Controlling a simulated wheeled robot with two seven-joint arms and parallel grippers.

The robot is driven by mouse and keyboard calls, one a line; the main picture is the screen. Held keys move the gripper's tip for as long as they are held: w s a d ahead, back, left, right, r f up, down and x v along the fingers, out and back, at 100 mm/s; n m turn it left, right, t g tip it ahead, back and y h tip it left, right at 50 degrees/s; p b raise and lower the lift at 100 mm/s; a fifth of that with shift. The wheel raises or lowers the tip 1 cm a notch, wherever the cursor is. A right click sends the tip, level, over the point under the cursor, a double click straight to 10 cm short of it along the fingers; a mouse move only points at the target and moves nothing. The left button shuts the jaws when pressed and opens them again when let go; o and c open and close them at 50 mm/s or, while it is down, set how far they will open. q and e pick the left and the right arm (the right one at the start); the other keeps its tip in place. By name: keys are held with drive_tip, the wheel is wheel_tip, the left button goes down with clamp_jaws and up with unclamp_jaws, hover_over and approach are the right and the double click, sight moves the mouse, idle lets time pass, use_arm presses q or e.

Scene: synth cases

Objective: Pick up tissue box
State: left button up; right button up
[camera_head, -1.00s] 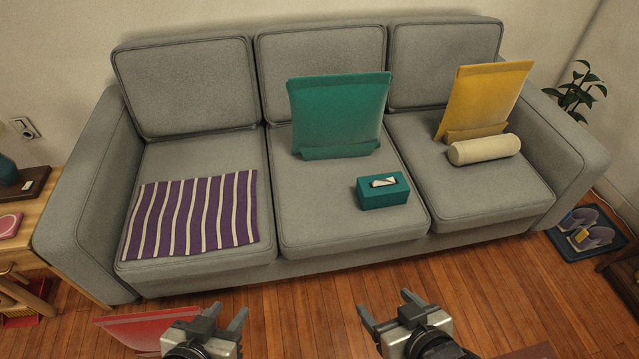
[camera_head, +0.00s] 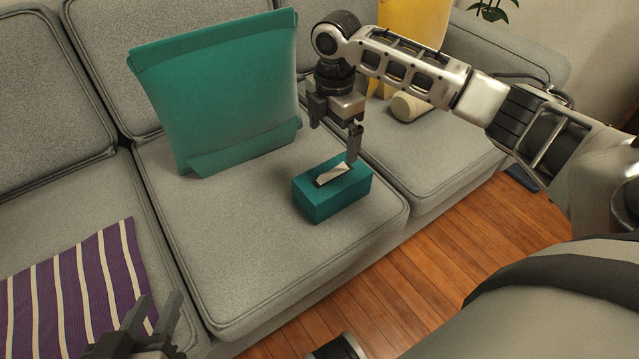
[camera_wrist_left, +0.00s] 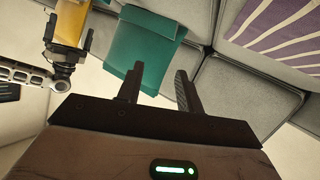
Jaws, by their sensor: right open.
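The teal tissue box (camera_head: 332,203), with a white tissue showing on top, sits on the middle seat cushion of the grey sofa in the head view. My right gripper (camera_head: 336,142) points down just above and behind the box, its fingers apart and nothing between them. One finger overlaps the box's far edge in the picture; I cannot tell whether it touches. My left gripper (camera_head: 157,303) is open and empty at the lower left, in front of the sofa. Its spread fingers also show in the left wrist view (camera_wrist_left: 158,84). I cannot make out the box there.
A teal cushion (camera_head: 220,95) leans on the backrest behind the box. A yellow cushion (camera_head: 408,22) and a cream bolster (camera_head: 408,106) are on the right seat, partly behind my right arm. A purple striped cloth (camera_head: 75,285) lies on the left seat. Wooden floor (camera_head: 440,265) runs along the front.

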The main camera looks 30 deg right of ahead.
sight(332, 174)
wheel_tip(332, 174, down, 9)
drive_tip(key=b, duration=0.3)
drive_tip(key=shift+s+f+b, duration=0.15)
drive_tip(key=shift+b, duration=0.25)
drive_tip(key=shift+f, duration=0.5)
drive_tip(key=shift+f+b, duration=0.35)
drive_tip(key=shift+b, duration=0.05)
drive_tip(key=f, duration=0.1)
drive_tip(key=f+b, duration=0.2)
drive_tip(key=shift+s+f, duration=0.25)
drive_tip(key=shift+f, duration=0.15)
drive_tip(key=shift+f+b, duration=0.3)
drive_tip(key=shift+f, duration=0.05)
use_arm(q)
drive_tip(key=d+r+n+t+h, duration=0.2)
drive_tip(key=shift+w+r+h, duration=0.15)
drive_tip(key=shift+r+h, duration=0.15)
use_arm(e)
drive_tip(key=c, duration=0.9)
